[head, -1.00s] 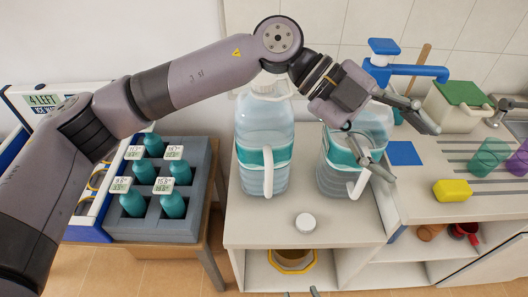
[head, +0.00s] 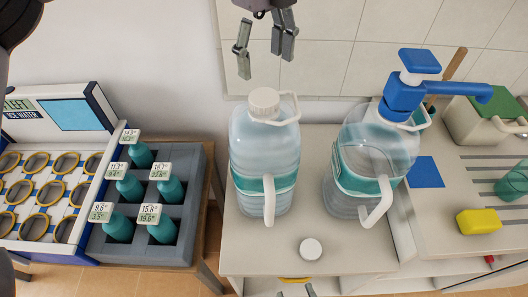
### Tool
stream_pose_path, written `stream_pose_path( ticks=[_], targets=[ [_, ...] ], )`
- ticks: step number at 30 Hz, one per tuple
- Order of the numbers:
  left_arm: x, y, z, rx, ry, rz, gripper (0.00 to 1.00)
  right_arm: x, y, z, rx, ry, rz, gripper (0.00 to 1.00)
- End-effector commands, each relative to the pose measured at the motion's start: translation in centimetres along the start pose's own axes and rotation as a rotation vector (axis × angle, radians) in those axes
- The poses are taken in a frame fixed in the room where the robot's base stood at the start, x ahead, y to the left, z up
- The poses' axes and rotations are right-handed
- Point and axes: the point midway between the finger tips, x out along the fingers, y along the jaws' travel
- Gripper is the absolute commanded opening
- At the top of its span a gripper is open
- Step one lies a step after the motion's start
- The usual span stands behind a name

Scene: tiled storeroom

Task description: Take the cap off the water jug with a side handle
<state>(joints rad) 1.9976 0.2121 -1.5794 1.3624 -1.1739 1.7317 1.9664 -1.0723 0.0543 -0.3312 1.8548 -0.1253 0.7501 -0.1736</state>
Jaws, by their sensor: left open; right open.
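The left water jug (head: 262,150) stands upright on the white table, with a white cap (head: 264,102) on its neck, a loop at the neck and a white side handle (head: 269,202) facing me. The right water jug (head: 372,160) also has a side handle (head: 378,203), and a blue pump (head: 403,95) sits on its top. A loose white cap (head: 310,249) lies on the table in front. My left gripper (head: 264,66) is open and empty, pointing down above and behind the left jug's cap.
A grey crate (head: 190,247) of teal bottles with labels stands at left, beside an ice-water rack (head: 75,140) with round holes. At right are a yellow block (head: 478,221), a blue square (head: 424,172) and a green-lidded bin (head: 475,125). The table (head: 250,255) is clear around the loose cap.

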Motion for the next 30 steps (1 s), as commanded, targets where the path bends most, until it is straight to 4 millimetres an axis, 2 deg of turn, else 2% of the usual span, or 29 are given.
stream_pose_path(
  ticks=[4, 8, 24, 30],
  targets=[
    [-0.1, 0.1, 0.1, -0.002, -0.005, 0.001, 0.62, 0.8, 0.0, -0.1, 0.0, 0.003, 0.001, 0.43],
    [-0.1, 0.1, 0.1, -0.002, -0.004, 0.001, 0.62, 2.7, 0.0, -0.1, 0.0, 0.006, 0.002, 0.43],
    [-0.1, 0.0, 0.0, 0.0, -0.003, 0.0, 0.62, 13.4, 0.0, -0.1, 0.0, 0.005, 0.001, 0.43],
    [-0.1, 0.0, 0.0, 0.0, -0.002, 0.0, 0.62, 16.2, 0.0, -0.1, 0.001, 0.002, 0.001, 0.43]
  ],
)
